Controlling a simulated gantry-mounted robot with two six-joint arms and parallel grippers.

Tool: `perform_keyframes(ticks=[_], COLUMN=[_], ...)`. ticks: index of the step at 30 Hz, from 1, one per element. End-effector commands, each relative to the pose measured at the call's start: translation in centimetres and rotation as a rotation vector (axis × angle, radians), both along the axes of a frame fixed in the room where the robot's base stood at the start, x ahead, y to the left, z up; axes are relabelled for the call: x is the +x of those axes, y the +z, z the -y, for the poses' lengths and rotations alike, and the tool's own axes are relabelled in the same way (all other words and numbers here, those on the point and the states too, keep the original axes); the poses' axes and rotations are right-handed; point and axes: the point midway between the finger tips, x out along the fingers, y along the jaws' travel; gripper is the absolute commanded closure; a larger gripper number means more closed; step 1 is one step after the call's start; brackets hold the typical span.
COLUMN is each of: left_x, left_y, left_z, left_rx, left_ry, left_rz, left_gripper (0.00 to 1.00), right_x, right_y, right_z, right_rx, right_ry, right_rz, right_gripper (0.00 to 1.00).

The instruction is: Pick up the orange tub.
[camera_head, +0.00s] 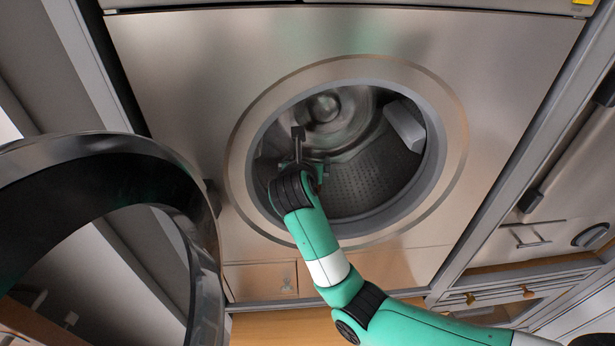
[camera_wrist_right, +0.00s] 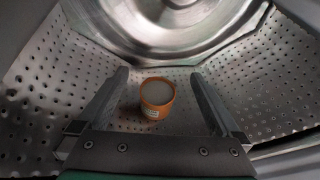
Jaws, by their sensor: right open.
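The orange tub (camera_wrist_right: 157,97) stands on the perforated drum floor in the right wrist view, with a pale top and a small white label on its side. It is not visible in the head view. My right gripper (camera_wrist_right: 160,90) is open, with one finger on each side of the tub in the picture. I see no contact between fingers and tub. In the head view my right gripper (camera_head: 298,135) reaches into the drum opening. My left gripper is not in view.
The washing machine's round opening rim (camera_head: 455,150) surrounds my right arm. Its open door (camera_head: 205,255) stands at the left. A pale drum paddle (camera_head: 405,127) juts from the drum's right wall. Perforated metal walls rise on both sides of the tub.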

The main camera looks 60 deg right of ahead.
Motion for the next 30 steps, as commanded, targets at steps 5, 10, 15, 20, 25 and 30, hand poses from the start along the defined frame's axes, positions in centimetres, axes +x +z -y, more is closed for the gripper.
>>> perform_keyframes(ticks=[5, 10, 15, 20, 25, 30], left_x=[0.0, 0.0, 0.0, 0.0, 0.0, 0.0], left_y=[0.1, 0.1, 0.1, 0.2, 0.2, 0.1], left_z=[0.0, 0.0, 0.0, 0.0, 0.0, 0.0], left_rx=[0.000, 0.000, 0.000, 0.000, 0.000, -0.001], left_ry=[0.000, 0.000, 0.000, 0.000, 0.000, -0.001], left_rz=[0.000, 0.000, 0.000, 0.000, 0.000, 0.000], left_gripper=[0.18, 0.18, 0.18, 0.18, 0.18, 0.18], right_x=[-0.1, -0.1, 0.5, 0.7, 1.7, 2.4], right_y=[-4.1, -7.7, -7.9, -8.2, -9.4, -10.1], right_z=[0.0, 0.0, 1.4, 2.1, 4.8, 6.4], right_rx=[0.001, 0.000, 0.000, 0.000, 0.002, 0.001], right_ry=[0.000, 0.001, -0.001, -0.001, -0.002, 0.000], right_rz=[-0.008, -0.005, -0.002, -0.002, -0.003, -0.001], right_gripper=[0.00, 0.00, 0.00, 0.00, 0.00, 0.00])
